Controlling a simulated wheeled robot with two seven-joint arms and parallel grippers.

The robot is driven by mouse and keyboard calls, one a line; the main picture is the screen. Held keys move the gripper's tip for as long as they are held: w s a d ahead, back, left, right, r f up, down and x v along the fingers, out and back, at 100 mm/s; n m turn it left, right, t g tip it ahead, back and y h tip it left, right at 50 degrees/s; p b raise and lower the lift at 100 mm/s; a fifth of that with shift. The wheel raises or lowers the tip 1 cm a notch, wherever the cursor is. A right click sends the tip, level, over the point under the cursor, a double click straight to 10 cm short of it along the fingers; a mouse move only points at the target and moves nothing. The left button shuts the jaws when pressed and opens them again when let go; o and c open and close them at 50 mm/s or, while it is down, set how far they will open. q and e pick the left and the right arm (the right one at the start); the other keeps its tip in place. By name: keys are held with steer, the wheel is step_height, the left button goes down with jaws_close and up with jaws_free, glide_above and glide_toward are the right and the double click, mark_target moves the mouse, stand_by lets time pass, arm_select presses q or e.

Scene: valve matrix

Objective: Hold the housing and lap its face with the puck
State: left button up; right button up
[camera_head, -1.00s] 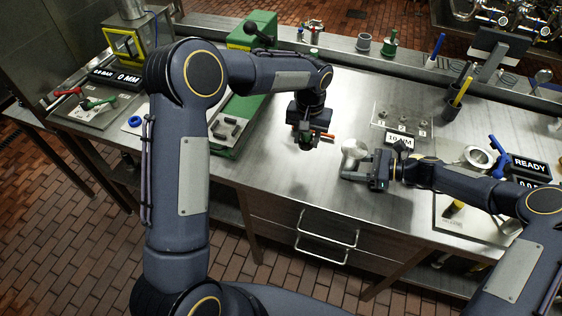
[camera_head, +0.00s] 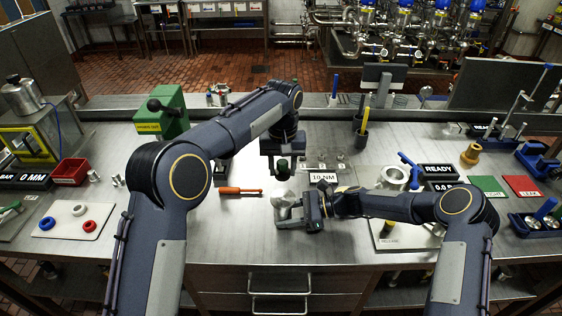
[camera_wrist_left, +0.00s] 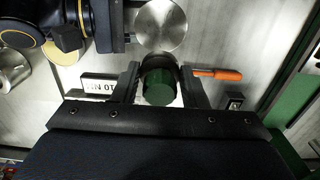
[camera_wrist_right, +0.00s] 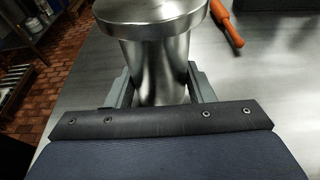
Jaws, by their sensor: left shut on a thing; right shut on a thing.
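The housing (camera_head: 285,201) is a shiny steel body with a round flange. My right gripper (camera_head: 302,213) is shut on its narrower body, with the flange up. The right wrist view shows the housing body (camera_wrist_right: 158,65) between both fingers, its flange face seen edge-on. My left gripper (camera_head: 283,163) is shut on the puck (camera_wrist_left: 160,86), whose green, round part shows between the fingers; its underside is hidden. In the left wrist view the bare round face of the housing (camera_wrist_left: 161,25) lies beside the puck, apart from it in the picture. The height gap is unclear.
An orange-handled screwdriver (camera_head: 240,190) lies left of the housing. A "10 NM" sign (camera_head: 323,177) stands just right of my left gripper. A white board with rings (camera_head: 75,218) is at left, a steel ring part (camera_head: 394,178) at right. The front middle bench is clear.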

mark_target(282, 190)
arm_select(q)
step_height(282, 190, down, 6)
steer(key=shift+r, duration=0.25)
steer(key=shift+s+d, duration=0.1)
steer(key=shift+s, duration=3.25)
steer(key=shift+c, duration=0.3)
steer(key=shift+w, duration=3.45)
steer(key=shift+r, duration=4.2)
arm_select(e)
steer(key=o, duration=0.9)
steer(key=shift+c, duration=0.2)
steer(key=v, duration=1.1)
steer(key=shift+d+r, duration=0.15)
steer(key=shift+d, duration=0.35)
